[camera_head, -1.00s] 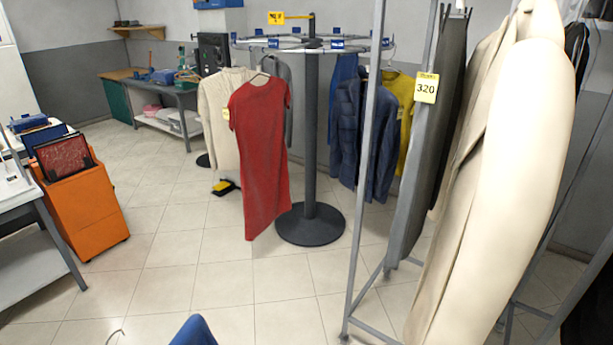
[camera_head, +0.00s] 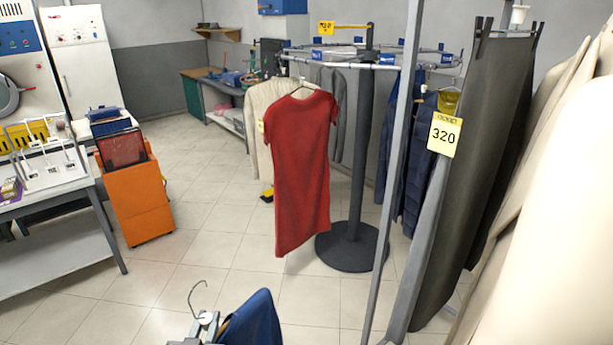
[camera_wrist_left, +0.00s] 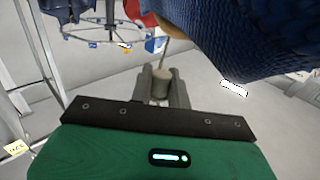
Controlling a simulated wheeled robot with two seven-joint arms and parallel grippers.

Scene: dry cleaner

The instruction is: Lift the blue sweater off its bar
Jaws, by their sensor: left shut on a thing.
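The blue sweater (camera_head: 256,322) shows at the bottom edge of the head view, cut off below. Its thin metal hanger hook (camera_head: 192,292) rises beside it, with no bar in the hook. My left gripper (camera_head: 206,320) is shut on the hanger near the base of the hook. In the left wrist view the knitted blue sweater (camera_wrist_left: 245,40) fills the upper right, with part of a brown hanger beside it, and the gripper (camera_wrist_left: 161,88) is closed around a pale piece at the hanger's stem. My right gripper is not in view.
A round rail (camera_head: 340,60) on a black post holds a red dress (camera_head: 302,170) and other clothes. A grey rack upright (camera_head: 395,170) and long garments stand close on the right. An orange cart (camera_head: 137,200) and a table (camera_head: 45,200) stand left. Tiled floor between is clear.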

